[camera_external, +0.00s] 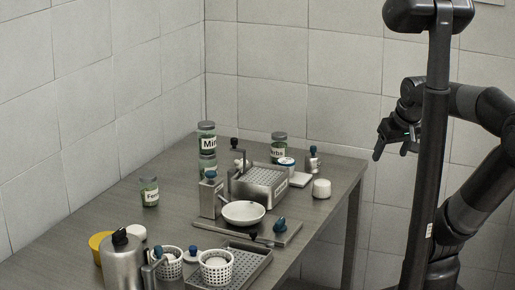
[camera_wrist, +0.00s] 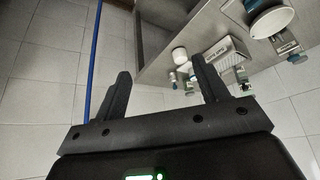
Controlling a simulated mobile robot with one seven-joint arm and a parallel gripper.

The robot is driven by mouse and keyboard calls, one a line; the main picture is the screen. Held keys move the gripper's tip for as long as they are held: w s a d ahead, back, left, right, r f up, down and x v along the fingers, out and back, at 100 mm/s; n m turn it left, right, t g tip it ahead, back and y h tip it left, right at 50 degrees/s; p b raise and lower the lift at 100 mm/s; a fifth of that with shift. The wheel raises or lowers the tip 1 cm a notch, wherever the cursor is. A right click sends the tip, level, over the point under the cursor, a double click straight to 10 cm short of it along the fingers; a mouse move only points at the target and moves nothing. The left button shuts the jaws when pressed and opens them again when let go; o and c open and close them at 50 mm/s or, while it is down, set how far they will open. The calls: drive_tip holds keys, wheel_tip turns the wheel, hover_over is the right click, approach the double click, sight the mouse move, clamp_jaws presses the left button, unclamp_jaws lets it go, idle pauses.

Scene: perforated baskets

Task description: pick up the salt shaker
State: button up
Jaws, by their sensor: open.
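I cannot tell for sure which item is the salt shaker. A small white round-topped pot (camera_external: 321,188) stands near the right edge of the metal table. Behind it is a small metal piece with a dark knob (camera_external: 312,161). A small white jar with a blue band (camera_external: 286,166) stands to its left. My gripper (camera_external: 393,147) is open and empty, off the table's right side and apart from everything on it. In the wrist view my gripper (camera_wrist: 163,85) shows both fingers spread, with the table items beyond them.
Tiled walls stand behind and left. The table's left middle is fairly clear.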

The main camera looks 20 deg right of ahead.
drive_tip(key=shift+o, duration=0.3)
drive_tip(key=m+g+h, duration=0.1)
drive_tip(key=m, duration=0.3)
hover_over(313, 155)
drive_tip(key=s, duration=0.4)
wheel_tip(313, 155, down, 12)
drive_tip(key=f, duration=0.1)
drive_tip(key=x, duration=0.4)
drive_tip(key=shift+a, duration=0.3)
drive_tip(key=shift+w+x, duration=0.15)
drive_tip(key=shift+x, duration=1.35)
drive_tip(key=shift+w+x, duration=0.15)
drive_tip(key=shift+x, duration=1.3)
drive_tip(key=shift+r, duration=0.15)
drive_tip(key=shift+c, duration=0.2)
